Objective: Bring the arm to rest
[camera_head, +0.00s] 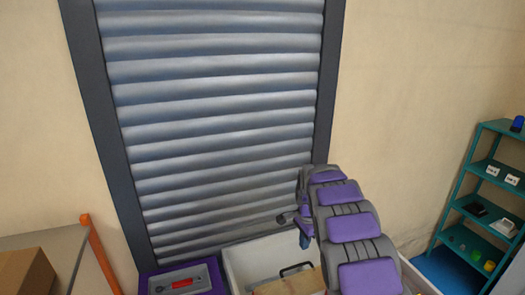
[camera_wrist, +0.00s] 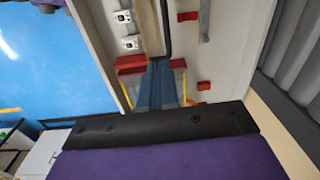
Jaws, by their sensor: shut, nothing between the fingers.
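My arm, purple and grey, reaches in from the lower right in the head view and bends downward at its far end. My gripper (camera_head: 304,241) hangs there, a small blue tip over the pale open box (camera_head: 235,268). In the wrist view my gripper (camera_wrist: 156,84) shows as two blue fingers side by side, shut, with nothing held. They point toward a beige board (camera_wrist: 150,30) in the pale box. Whether the fingertips touch anything cannot be told.
A black handle (camera_head: 296,270) lies by the board. Red blocks (camera_wrist: 131,65) and white sockets (camera_wrist: 131,42) show around the fingers. A grey shutter (camera_head: 215,110) rises behind; a teal shelf (camera_head: 470,180) stands right.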

